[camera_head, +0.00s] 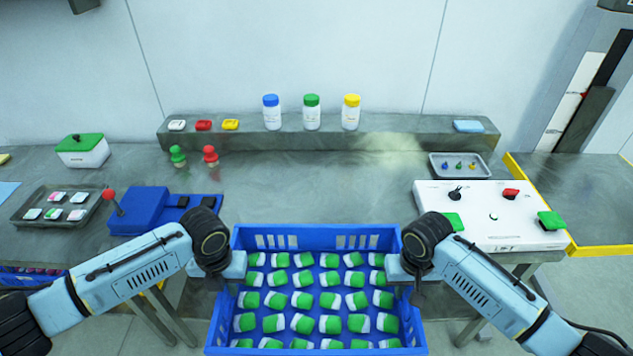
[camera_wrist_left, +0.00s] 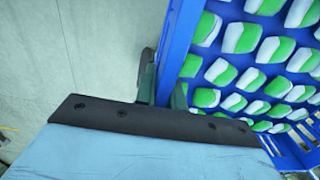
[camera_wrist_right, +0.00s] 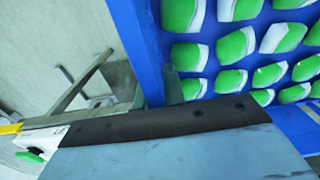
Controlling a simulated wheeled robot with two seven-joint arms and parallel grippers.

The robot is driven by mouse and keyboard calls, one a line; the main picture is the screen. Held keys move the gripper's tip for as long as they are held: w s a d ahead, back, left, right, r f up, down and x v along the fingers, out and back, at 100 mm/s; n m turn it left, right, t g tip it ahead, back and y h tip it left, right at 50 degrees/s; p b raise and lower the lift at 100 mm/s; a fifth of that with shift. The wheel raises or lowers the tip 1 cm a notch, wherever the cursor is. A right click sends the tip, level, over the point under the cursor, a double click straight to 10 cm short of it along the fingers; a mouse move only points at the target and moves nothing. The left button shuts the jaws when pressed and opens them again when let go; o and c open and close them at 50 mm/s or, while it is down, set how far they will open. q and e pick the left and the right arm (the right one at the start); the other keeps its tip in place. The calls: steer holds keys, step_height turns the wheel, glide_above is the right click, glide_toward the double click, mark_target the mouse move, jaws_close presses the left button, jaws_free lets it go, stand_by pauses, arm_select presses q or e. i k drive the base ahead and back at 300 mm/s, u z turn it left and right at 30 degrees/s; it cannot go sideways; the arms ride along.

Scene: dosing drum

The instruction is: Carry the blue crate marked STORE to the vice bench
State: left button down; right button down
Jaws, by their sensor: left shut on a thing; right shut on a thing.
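The blue crate (camera_head: 316,230) is in front of the bench at the bottom middle of the head view, full of green-and-white items in rows. Its STORE mark is not visible. My left gripper (camera_head: 238,266) is shut on the crate's left wall, which also shows in the left wrist view (camera_wrist_left: 184,45). My right gripper (camera_head: 398,268) is shut on the right wall, seen in the right wrist view (camera_wrist_right: 138,40). The crate looks about level between my arms. I cannot make out a vice in these views.
The grey bench (camera_head: 310,190) ahead holds a blue device (camera_head: 150,208) with a red-knobbed lever, a grey tray (camera_head: 40,220), and a white control box (camera_head: 490,225). Three capped bottles (camera_head: 312,113) stand on the back ledge. A yellow-edged surface (camera_head: 590,205) is at right.

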mark_target(316, 195)
steer(key=i, duration=1.35)
